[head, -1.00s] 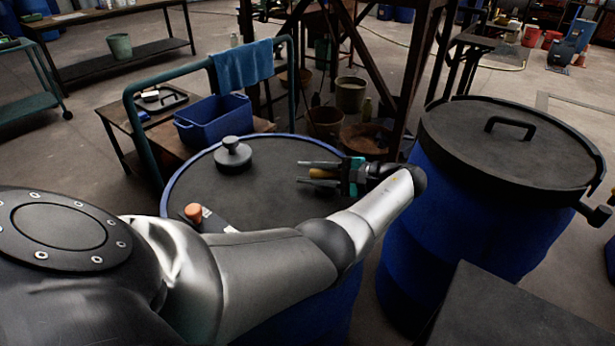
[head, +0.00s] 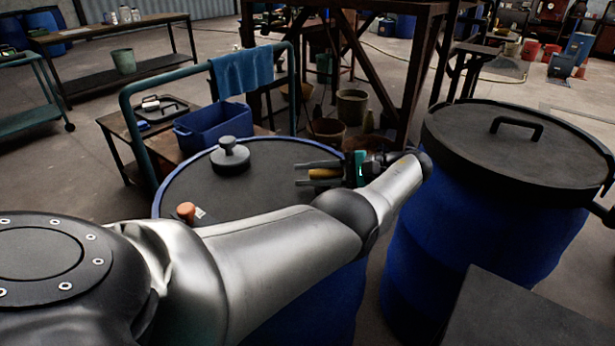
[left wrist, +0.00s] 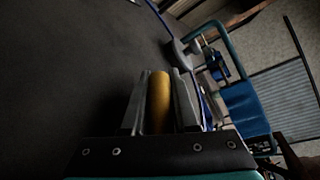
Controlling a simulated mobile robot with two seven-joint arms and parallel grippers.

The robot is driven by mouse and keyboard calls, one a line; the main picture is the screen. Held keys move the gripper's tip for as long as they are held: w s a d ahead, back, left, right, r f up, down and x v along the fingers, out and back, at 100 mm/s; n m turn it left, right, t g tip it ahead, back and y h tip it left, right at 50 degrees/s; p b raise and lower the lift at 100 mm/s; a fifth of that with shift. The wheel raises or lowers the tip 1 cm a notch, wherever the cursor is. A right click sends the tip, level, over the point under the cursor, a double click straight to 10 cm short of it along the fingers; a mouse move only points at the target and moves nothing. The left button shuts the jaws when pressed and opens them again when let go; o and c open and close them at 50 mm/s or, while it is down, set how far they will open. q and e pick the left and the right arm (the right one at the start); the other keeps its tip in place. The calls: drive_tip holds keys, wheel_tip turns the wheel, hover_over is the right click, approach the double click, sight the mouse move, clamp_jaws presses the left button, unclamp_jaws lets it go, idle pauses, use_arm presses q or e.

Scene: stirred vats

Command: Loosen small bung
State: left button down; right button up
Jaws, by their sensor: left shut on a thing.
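The blue drum (head: 300,310) with a dark lid (head: 262,190) stands in front of me. A small orange-brown plug (head: 186,212) sits near the lid's near left edge, beside a pale label; it looks like the small bung. A larger dark knobbed cap (head: 230,155) sits at the lid's far side. My left gripper (head: 308,174) is over the lid's right part, pointing left, apart from both. It is shut on a yellow-brown handle, seen between the fingers in the left wrist view (left wrist: 160,102). The rest of that tool is hidden. My right gripper is not in view.
A second blue drum (head: 470,235) with a handled dark lid stands close at right. Behind the near drum is a trolley with a teal rail (head: 126,110), a blue cloth (head: 243,70) and a blue bin (head: 213,127). A dark flat surface (head: 520,315) lies at lower right.

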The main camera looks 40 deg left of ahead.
use_arm(q)
drive_tip(key=shift+w+d+r, duration=0.15)
drive_tip(key=shift+w+d, duration=0.1)
drive_tip(key=c, duration=1.1)
unclamp_jaws()
drive_tip(key=shift+c, duration=0.2)
drive_tip(key=shift+o, duration=0.8)
drive_tip(key=shift+d, duration=0.15)
